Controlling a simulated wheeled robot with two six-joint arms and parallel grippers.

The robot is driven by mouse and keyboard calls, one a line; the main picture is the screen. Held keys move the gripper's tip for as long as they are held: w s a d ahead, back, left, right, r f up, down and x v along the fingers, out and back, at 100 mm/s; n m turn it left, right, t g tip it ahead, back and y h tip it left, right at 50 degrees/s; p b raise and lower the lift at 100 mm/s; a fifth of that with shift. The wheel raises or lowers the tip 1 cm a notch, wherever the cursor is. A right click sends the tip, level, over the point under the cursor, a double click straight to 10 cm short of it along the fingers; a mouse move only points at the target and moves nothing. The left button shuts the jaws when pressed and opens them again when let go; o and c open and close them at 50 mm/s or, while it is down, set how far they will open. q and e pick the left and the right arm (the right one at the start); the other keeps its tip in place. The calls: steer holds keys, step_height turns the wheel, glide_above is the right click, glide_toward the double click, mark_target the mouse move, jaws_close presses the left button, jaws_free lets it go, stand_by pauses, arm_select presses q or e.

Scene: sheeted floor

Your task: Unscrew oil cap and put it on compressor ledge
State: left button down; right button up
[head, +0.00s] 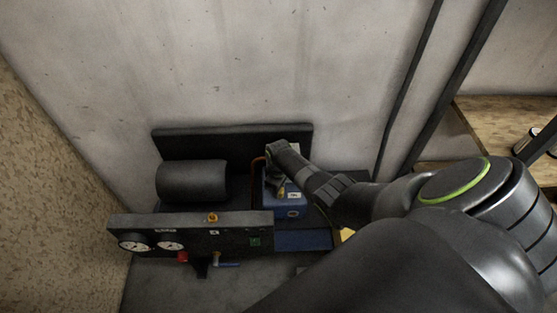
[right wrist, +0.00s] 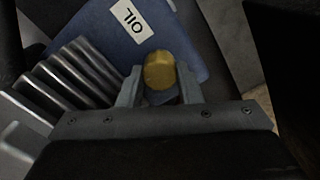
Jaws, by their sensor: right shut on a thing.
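The oil cap (right wrist: 160,68) is a round, brass-yellow knob. It sits between the fingertips of my right gripper (right wrist: 160,84), which is shut on it. The blue compressor block (right wrist: 110,35) with a white "OIL" label lies right behind the cap; I cannot tell whether the cap is still seated in it. A flat blue surface (head: 303,240), possibly the ledge, lies in front of the block. My left gripper is not in view.
A dark panel (head: 190,227) with two gauges, a red knob and a blue-handled valve stands in front of a black tank (head: 191,181). Metal fins (right wrist: 62,80) lie beside the cap. A wall rises behind. A wooden shelf (head: 500,125) is at right.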

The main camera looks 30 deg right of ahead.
steer(key=n, duration=0.3)
steer(key=shift+n, duration=0.3)
steer(key=n, duration=1.1)
steer(key=o, duration=1.2)
steer(key=shift+c, duration=0.9)
